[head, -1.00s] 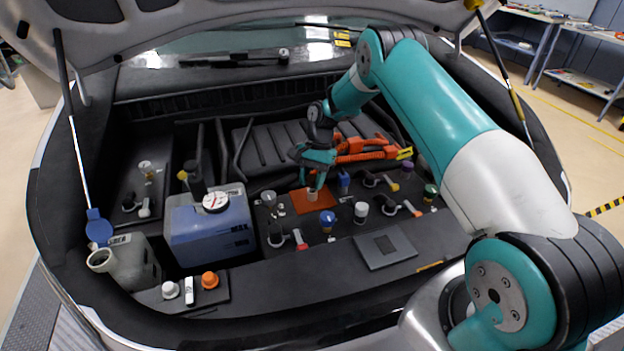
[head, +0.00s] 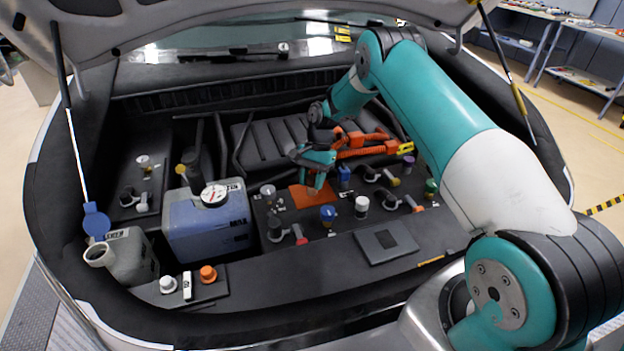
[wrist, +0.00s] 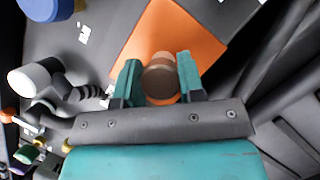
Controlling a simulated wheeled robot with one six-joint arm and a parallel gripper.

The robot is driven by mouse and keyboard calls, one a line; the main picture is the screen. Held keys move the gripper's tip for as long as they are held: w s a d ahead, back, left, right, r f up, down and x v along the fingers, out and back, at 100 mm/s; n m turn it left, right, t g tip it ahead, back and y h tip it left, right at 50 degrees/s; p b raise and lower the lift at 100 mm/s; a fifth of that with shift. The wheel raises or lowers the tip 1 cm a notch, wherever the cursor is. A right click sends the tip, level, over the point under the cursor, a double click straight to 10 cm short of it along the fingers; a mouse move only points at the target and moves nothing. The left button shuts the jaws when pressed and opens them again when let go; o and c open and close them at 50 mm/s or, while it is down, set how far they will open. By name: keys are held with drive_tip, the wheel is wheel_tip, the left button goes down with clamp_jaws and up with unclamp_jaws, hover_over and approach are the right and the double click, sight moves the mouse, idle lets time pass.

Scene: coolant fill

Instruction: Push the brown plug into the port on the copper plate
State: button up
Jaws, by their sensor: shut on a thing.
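The brown plug (wrist: 161,82) sits between the two teal fingers of my gripper (wrist: 158,72) in the wrist view, with a finger against each side. My gripper (head: 317,182) is shut on it over the copper plate (head: 304,199) in the head view. The plate also shows as an orange-brown square (wrist: 207,45) behind the plug in the wrist view. The port is hidden by the plug and fingers, so I cannot tell how deep the plug sits.
A blue-capped fitting (head: 328,214) and a white-capped one (head: 361,205) stand close by. Orange cables (head: 362,148) run behind the gripper. A blue tank (head: 208,226) stands to the left. A flat dark square plate (head: 385,242) lies in front.

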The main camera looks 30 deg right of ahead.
drive_tip(key=shift+f, duration=0.2)
drive_tip(key=o, duration=1)
drive_tip(key=p+v, duration=0.6)
drive_tip(key=v, duration=1.1)
drive_tip(key=shift+s+r, duration=0.1)
drive_tip(key=shift+r, duration=0.2)
